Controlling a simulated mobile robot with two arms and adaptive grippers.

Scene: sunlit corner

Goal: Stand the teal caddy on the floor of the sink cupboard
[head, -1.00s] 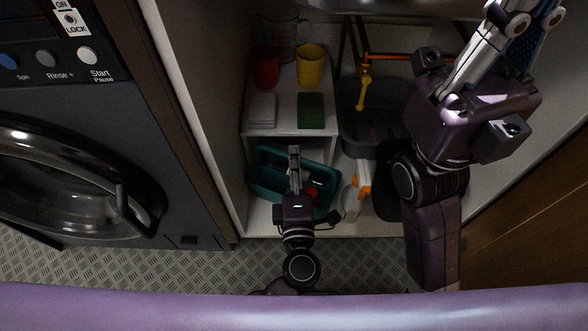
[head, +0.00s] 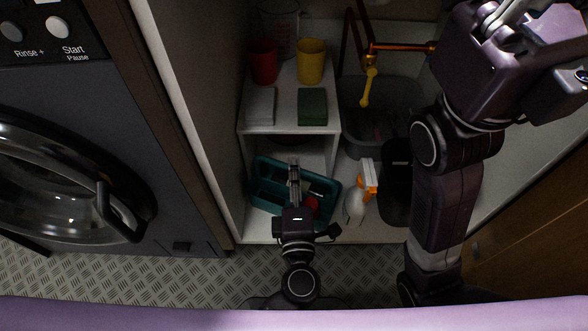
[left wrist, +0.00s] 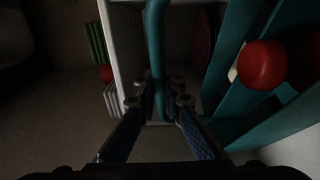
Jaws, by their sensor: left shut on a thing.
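The teal caddy (head: 262,199) is an open tray with compartments, a red round item (head: 312,204) and something pale in it. It sits turned at an angle inside the sink cupboard, above the front of its pale floor (head: 262,236). I cannot tell whether its base touches the floor. My left gripper (head: 294,168) is shut on its handle, which shows as a teal bar (left wrist: 156,40) between the fingers in the left wrist view. My right gripper is only partly in the head view at the top right; its fingertips are cut off.
A white shelf unit (head: 288,130) stands behind the caddy, with red (head: 264,62) and yellow (head: 311,62) cups. A white spray bottle with orange trigger (head: 355,205) stands close right of the caddy. A grey bin (head: 375,138) is behind it. The washing machine (head: 110,150) is left.

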